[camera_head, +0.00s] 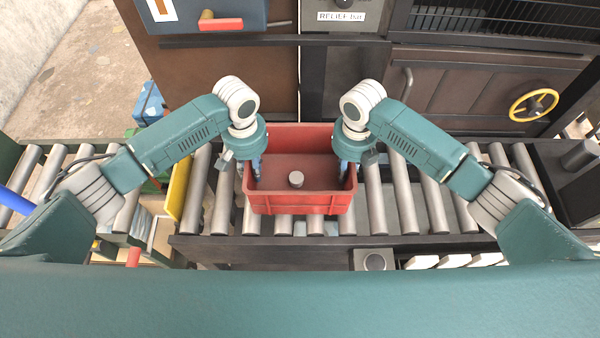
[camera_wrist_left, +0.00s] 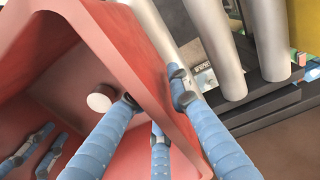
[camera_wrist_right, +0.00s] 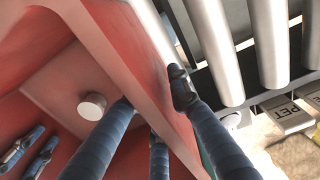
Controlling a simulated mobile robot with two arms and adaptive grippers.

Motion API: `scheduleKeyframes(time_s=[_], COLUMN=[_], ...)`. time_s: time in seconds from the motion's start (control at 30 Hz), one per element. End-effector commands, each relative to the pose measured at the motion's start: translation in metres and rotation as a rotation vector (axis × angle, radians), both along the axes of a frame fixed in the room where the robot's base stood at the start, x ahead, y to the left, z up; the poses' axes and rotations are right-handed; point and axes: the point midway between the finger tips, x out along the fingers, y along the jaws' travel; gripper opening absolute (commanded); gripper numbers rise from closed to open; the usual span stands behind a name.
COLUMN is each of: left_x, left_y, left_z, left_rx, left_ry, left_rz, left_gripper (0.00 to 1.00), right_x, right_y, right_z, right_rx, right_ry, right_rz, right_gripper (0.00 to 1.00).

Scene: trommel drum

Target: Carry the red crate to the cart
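The red crate (camera_head: 300,203) sits upright on the roller conveyor, in the middle of the head view. A small grey cylinder (camera_head: 296,179) stands on its floor; it also shows in the left wrist view (camera_wrist_left: 100,98) and right wrist view (camera_wrist_right: 92,106). My left gripper (camera_head: 252,170) is at the crate's left wall and my right gripper (camera_head: 346,172) at its right wall. Each has blue fingers on both sides of its wall, inside and outside. Whether the fingers press on the walls is unclear. I cannot make out a cart.
Bare conveyor rollers (camera_head: 405,200) lie on both sides of the crate. A yellow panel (camera_head: 178,188) stands to its left. Behind is a dark machine with a yellow handwheel (camera_head: 534,105) and a blue-grey box with a red handle (camera_head: 221,24).

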Motion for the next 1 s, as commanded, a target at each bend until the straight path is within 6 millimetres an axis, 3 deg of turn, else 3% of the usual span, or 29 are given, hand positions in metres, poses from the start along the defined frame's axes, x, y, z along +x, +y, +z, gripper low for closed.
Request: scheduleKeyframes(time_s=[0.57, 1.0], left_x=[0.001, 0.001], left_y=[0.0, 0.0], left_z=[0.006, 0.048], left_rx=[-0.001, -0.001], left_ry=[-0.002, -0.001], left_rz=[0.0, 0.0], left_gripper=[0.0, 0.0], right_x=[0.001, 0.0], right_y=[0.0, 0.0], right_z=[0.006, 0.048], right_rx=[0.0, 0.0], right_ry=[-0.001, -0.001], right_rz=[0.0, 0.0], right_gripper=[0.0, 0.0])
